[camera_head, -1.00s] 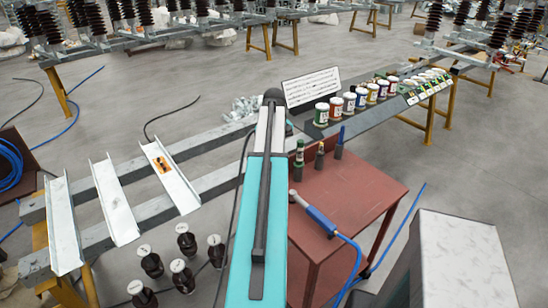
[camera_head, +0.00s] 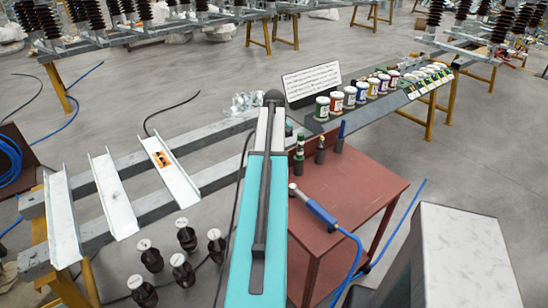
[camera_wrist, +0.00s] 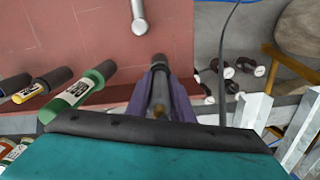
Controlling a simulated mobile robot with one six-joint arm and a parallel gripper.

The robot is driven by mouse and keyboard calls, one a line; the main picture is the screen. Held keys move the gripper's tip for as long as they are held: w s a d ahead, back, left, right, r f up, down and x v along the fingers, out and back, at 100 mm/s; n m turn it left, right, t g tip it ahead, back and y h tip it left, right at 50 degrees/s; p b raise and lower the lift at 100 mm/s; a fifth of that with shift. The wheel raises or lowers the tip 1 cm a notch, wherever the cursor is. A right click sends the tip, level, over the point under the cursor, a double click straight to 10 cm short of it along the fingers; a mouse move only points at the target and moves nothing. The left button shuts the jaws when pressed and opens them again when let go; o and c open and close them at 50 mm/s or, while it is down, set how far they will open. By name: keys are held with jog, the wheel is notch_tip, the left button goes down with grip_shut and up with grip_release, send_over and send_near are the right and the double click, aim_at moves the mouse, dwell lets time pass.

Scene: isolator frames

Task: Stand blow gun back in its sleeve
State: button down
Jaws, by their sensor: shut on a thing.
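My gripper (camera_wrist: 160,88) shows in the wrist view, its purple fingers closed around a slender grey-brown piece, which I take for the blow gun (camera_wrist: 158,98). Most of it is hidden by the fingers. A dark cylinder end (camera_wrist: 158,62), which looks like a sleeve, is in line with it at the red table's edge. I cannot tell how far the piece sits in it. In the head view my arm hides the gripper and the held piece.
A green bottle (camera_wrist: 78,92) and a yellow-banded one (camera_wrist: 42,84) stand in dark sleeves beside my gripper. A blue-handled tool (camera_head: 320,212) with a hose lies on the red table (camera_head: 355,185); its silver end (camera_wrist: 139,18) is near. Paint tins (camera_head: 349,97) stand behind.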

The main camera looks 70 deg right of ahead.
jog(key=shift+f+b, duration=0.4)
jog(key=shift+f, duration=0.75)
jog(key=c, duration=1.5)
grip_release()
jog(key=shift+o, duration=0.2)
jog(key=shift+r, duration=0.1)
jog(key=shift+r+b, duration=1.55)
jog(key=shift+r, duration=5.25)
